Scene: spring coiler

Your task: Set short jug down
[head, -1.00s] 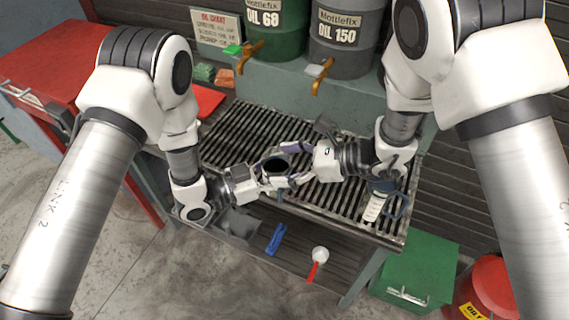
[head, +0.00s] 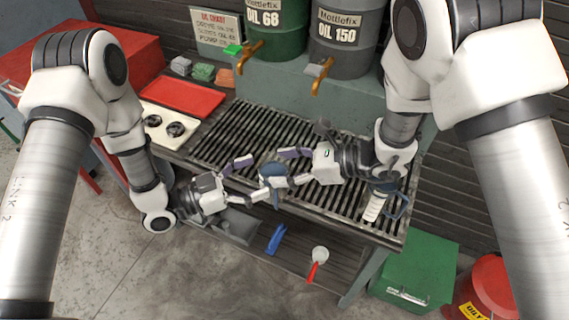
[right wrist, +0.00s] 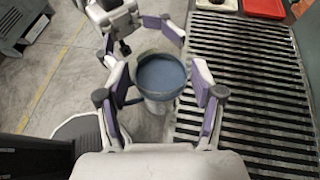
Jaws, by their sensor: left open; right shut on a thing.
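The short jug (head: 272,171) has a round blue rim and a pale lower body. In the right wrist view the jug (right wrist: 160,78) is between the fingers of my right gripper (right wrist: 160,97), which is shut on it. The right gripper (head: 284,167) comes from the right in the head view. The jug is held near the front edge of the slatted grate (head: 225,135), with floor showing around it in the wrist view. My left gripper (head: 247,179) is open and empty, just left of the jug, its fingertips close to it.
A taller jug with a blue handle (head: 374,207) stands at the grate's right end. Drums with taps (head: 345,45) stand behind. A red tray (head: 182,96) is at the left. A blue item (head: 277,239) and red-handled tool (head: 317,262) lie on the lower shelf.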

